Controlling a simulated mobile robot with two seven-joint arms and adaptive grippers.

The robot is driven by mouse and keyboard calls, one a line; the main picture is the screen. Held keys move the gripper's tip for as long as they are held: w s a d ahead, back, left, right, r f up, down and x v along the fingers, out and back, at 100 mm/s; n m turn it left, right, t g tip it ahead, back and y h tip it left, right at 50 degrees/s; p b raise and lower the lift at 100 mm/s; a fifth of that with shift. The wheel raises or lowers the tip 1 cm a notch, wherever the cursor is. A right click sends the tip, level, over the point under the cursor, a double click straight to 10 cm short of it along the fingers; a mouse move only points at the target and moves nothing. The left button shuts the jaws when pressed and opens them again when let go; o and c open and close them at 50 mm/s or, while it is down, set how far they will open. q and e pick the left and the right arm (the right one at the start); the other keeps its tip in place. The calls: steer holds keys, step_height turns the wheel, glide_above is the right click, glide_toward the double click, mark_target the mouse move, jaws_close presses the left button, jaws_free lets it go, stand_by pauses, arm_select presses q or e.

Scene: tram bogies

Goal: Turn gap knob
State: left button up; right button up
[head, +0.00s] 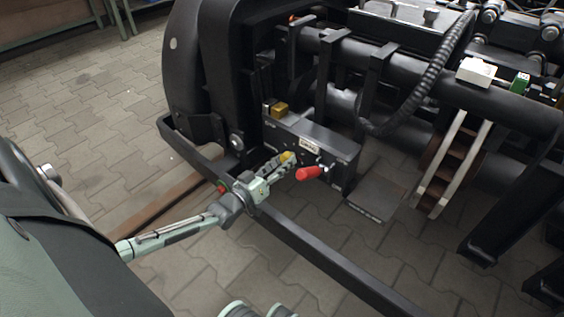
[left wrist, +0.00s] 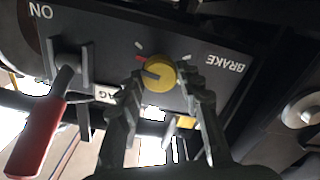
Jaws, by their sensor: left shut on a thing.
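The yellow gap knob (left wrist: 160,73) sits on the face of a dark box marked BRAKE and ON in the left wrist view. My left gripper (left wrist: 165,85) has one finger on each side of the knob and is shut on it. In the head view the left gripper (head: 282,163) reaches the front of the dark box (head: 318,140), and the knob (head: 287,157) shows partly at its fingertips. A dark slot on the knob points toward the left finger in the left wrist view. My right gripper is not in view.
A red-handled lever (head: 309,173) stands out right beside the gripper; it is large at left in the left wrist view (left wrist: 36,138). A black frame bar (head: 320,258) runs below my left arm. A ribbed hose (head: 428,84) hangs behind the box. Paved floor lies around.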

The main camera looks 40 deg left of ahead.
arm_select(q)
steer(key=n, duration=0.4)
steer(key=shift+n, duration=1.6)
steer(key=o, duration=1.1)
steer(key=shift+o, duration=0.2)
steer(key=s+a, duration=0.1)
steer(key=s, duration=1.1)
steer(key=shift+s, duration=0.1)
